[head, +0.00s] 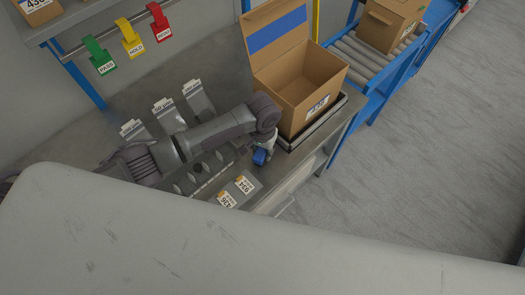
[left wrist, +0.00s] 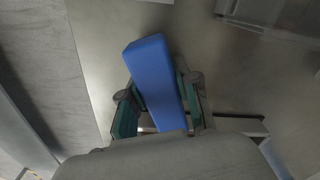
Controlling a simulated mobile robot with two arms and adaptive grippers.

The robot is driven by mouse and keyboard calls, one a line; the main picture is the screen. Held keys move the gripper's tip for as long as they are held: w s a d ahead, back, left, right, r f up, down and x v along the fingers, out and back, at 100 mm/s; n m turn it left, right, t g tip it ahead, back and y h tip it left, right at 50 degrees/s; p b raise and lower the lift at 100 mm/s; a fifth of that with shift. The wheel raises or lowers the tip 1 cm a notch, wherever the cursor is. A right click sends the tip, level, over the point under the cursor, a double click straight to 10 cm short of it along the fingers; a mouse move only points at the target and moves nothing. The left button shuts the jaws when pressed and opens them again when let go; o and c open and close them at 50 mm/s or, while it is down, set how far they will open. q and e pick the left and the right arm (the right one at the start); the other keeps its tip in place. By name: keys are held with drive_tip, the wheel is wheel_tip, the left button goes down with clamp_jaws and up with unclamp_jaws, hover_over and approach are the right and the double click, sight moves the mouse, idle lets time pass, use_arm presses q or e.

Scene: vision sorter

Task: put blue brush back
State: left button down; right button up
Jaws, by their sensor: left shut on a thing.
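My left gripper (head: 266,153) is over the grey bench, just in front of the open cardboard box. It is shut on the blue brush (head: 259,157), which looks like a plain blue block. In the left wrist view the fingers (left wrist: 158,87) press on both sides of the blue brush (left wrist: 152,72). The brush lies slightly tilted between them, and its lower end is hidden by my gripper's body. I cannot tell whether the brush touches the bench. My right gripper is not in view.
The open cardboard box (head: 288,82) stands on a dark platform (head: 312,127) at the bench's right. Roller conveyor (head: 357,57) with another box (head: 392,22) lies beyond. A metal strip (head: 213,181), label cards (head: 245,184) and several grey labelled holders (head: 169,116) are near my arm. Coloured tags (head: 131,38) hang behind.

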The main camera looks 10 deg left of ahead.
use_arm(q)
drive_tip(key=shift+f, duration=0.45)
drive_tip(key=c, duration=0.8)
unclamp_jaws()
drive_tip(key=shift+f, duration=0.15)
drive_tip(key=shift+c, duration=0.2)
wheel_tip(320, 180, up, 12)
drive_tip(key=shift+r, duration=0.2)
drive_tip(key=shift+f, duration=0.1)
